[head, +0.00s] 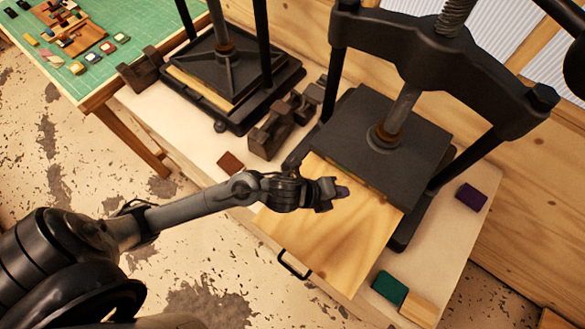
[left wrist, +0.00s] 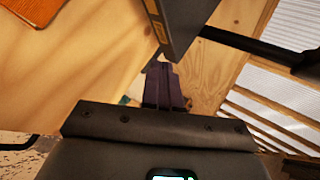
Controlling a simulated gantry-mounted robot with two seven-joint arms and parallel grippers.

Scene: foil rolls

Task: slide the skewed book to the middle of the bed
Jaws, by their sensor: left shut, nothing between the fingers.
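The bed is the pale wooden board (head: 335,235) jutting from under the black platen (head: 385,140) of the nearer press. My left gripper (head: 341,192) is over the board, close to the platen's front edge. Its dark fingers (left wrist: 165,85) are shut with nothing between them. An orange-red flat thing (left wrist: 35,10) shows at the upper left of the left wrist view. I cannot tell whether it is the skewed book. I see no book clearly on the board in the head view; my arm covers part of it. My right gripper is not in view.
A black handle (head: 293,265) sits at the board's front edge. A brown block (head: 231,162), a green block (head: 389,288), a tan block (head: 418,310) and a purple block (head: 471,196) lie on the bench. A second press (head: 225,70) stands at the back left.

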